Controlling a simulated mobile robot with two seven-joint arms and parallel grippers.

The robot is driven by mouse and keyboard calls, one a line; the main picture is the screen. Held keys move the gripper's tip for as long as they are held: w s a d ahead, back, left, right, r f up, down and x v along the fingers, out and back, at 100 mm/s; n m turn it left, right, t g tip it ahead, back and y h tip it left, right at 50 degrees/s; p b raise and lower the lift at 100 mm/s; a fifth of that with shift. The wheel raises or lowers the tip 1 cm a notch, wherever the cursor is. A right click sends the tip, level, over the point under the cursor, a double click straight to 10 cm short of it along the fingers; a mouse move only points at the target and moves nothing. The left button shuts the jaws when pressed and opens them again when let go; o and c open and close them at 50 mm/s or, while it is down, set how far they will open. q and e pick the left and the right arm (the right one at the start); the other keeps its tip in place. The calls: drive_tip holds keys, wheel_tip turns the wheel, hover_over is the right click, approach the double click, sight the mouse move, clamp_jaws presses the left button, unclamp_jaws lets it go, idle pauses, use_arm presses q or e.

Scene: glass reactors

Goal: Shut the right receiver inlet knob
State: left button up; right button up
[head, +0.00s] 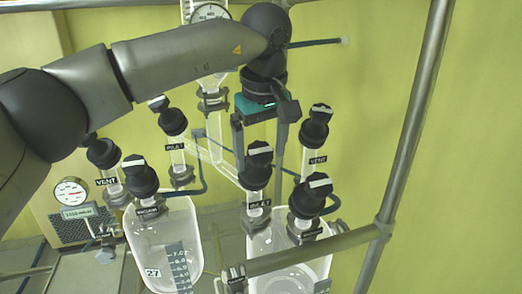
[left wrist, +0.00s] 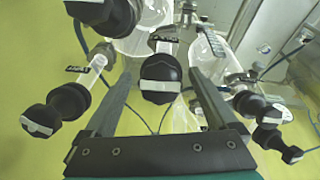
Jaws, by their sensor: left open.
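The right receiver inlet knob (head: 257,173) is black with a white bar on top and an INLET label below it. It sits above the right glass receiver (head: 262,243). My left gripper (head: 260,140) is open and points down just above this knob, with its fingers on either side. In the left wrist view the knob (left wrist: 160,92) shows between the two open fingers (left wrist: 160,76), its white bar running across from one finger towards the other. I see no clear contact. My right gripper is not in view.
Right of the knob stand a vent knob (head: 315,128) and another black knob (head: 310,196). The left receiver (head: 167,245) carries similar knobs. A metal frame post (head: 407,120) and rail (head: 305,253) stand at the right and front. A yellow-green wall is behind.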

use_arm(q)
drive_tip(key=b+v, duration=0.1)
drive_tip(key=v, duration=0.2)
drive_tip(key=s+d+b, duration=0.1)
drive_tip(key=s+b, duration=0.4)
drive_tip(key=s, duration=0.7)
drive_tip(key=shift+b, duration=0.3)
